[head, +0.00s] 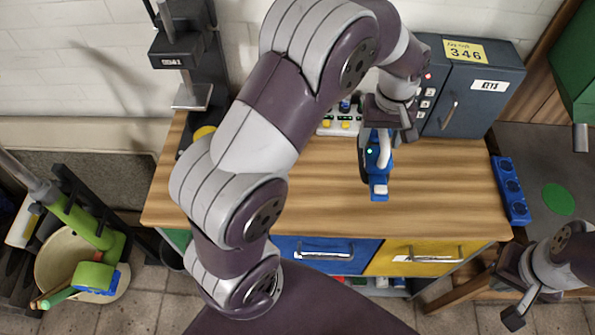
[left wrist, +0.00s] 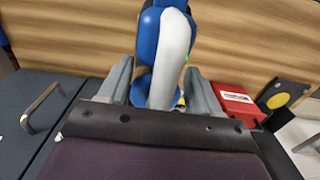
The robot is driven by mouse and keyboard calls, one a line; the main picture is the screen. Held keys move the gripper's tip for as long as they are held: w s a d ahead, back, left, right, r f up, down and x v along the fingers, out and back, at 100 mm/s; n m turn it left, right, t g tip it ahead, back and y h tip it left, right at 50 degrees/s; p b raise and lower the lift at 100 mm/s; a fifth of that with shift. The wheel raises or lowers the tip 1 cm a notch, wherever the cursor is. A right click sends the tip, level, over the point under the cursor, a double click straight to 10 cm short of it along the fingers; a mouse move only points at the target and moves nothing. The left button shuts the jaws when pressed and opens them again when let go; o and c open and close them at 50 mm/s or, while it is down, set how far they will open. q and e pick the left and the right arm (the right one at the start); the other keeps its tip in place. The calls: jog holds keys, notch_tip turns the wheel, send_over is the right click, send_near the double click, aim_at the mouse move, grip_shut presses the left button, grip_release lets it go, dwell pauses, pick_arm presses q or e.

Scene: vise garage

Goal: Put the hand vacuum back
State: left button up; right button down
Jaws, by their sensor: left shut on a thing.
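The hand vacuum, blue with a white handle (head: 380,188), stands out over the wooden workbench in front of the grey key cabinet. It also shows in the left wrist view (left wrist: 150,38), with the white handle between the two grey fingers. My left gripper (head: 384,138) reaches down from above and is shut on the hand vacuum. Whether the vacuum touches the bench top is hard to tell. My right gripper (head: 530,300) is low at the right, off the bench and away from the vacuum; its jaw gap is unclear. No dock for the vacuum is clearly visible.
The workbench (head: 445,200) is mostly clear in front. A drill press (head: 185,50) is at the back left. A blue socket strip (head: 511,190) lies along the right edge.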

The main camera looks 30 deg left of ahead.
pick_arm(q)
jog(key=s+a+f+p, duration=0.1)
jog(key=s+a+f, duration=0.1)
jog(key=a+f, duration=0.1)
jog(key=s+a+f+p, duration=0.1)
jog(key=s+a+f, duration=0.1)
jog(key=a+f, duration=0.1)
jog(key=s+a+f+p, duration=0.1)
jog(key=s+a+f, duration=0.2)
jog(key=f, duration=0.1)
jog(key=shift+a+f, duration=0.1)
jog(key=shift+f, duration=0.15)
jog(key=shift+w+f, duration=0.15)
jog(key=shift+f, duration=0.05)
jog(key=o, duration=1.1)
jog(key=shift+f, duration=0.15)
